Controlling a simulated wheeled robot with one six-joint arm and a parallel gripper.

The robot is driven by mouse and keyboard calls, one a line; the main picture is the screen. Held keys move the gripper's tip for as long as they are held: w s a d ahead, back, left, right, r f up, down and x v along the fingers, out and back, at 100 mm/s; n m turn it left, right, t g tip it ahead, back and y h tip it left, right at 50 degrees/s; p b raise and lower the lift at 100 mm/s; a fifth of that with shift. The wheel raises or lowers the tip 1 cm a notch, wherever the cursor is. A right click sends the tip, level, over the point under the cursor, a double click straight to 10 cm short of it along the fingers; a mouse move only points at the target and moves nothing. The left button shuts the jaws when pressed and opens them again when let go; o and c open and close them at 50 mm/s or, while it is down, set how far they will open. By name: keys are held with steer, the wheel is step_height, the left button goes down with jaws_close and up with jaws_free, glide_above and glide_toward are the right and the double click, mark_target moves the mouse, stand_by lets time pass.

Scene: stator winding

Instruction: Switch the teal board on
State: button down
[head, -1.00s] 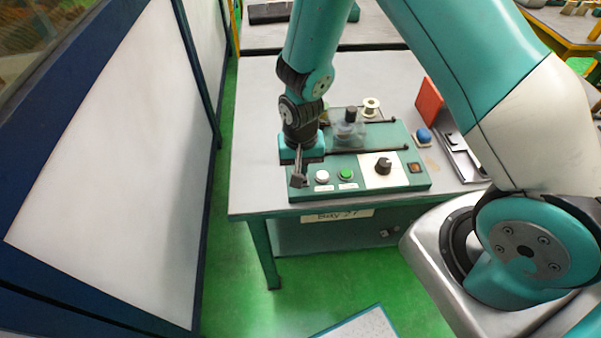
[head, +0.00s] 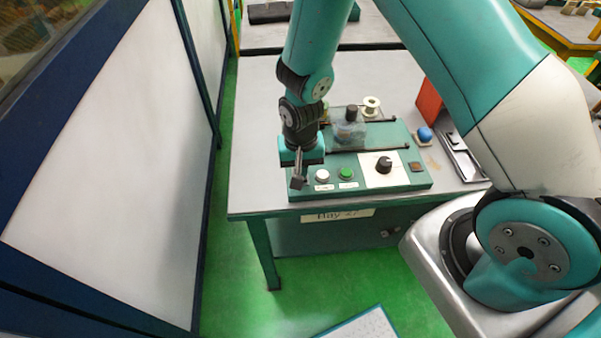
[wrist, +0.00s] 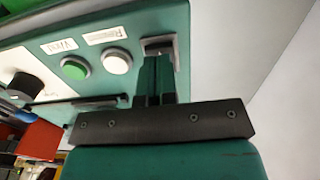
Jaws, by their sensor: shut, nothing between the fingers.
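The teal board (head: 360,185) lies along the front of the grey table. Its sloped front carries a white button (head: 322,175), a green button (head: 345,173), a black knob (head: 384,164) on a white plate, and a small brownish square (head: 415,167) at the right end. My gripper (head: 298,182) points down at the board's left end, left of the white button. It is shut and empty. In the wrist view, the closed fingers (wrist: 159,70) reach a small framed part (wrist: 158,44) beside the white button (wrist: 116,61). The fingers partly hide that part, and I cannot tell whether they touch it.
Behind the front panel are dark rods and a clear-sided unit (head: 348,130). A spool (head: 371,105), a blue knob (head: 424,135), a red block (head: 429,102) and a metal tray (head: 463,155) stand nearby. The table's left part (head: 255,140) is clear.

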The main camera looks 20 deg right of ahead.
steer(key=shift+f+b, duration=0.6)
steer(key=shift+f, duration=0.2)
steer(key=shift+r, duration=0.15)
step_height(320, 180, up, 7)
steer(key=p, duration=0.5)
steer(key=shift+p, duration=0.3)
stand_by(0.5)
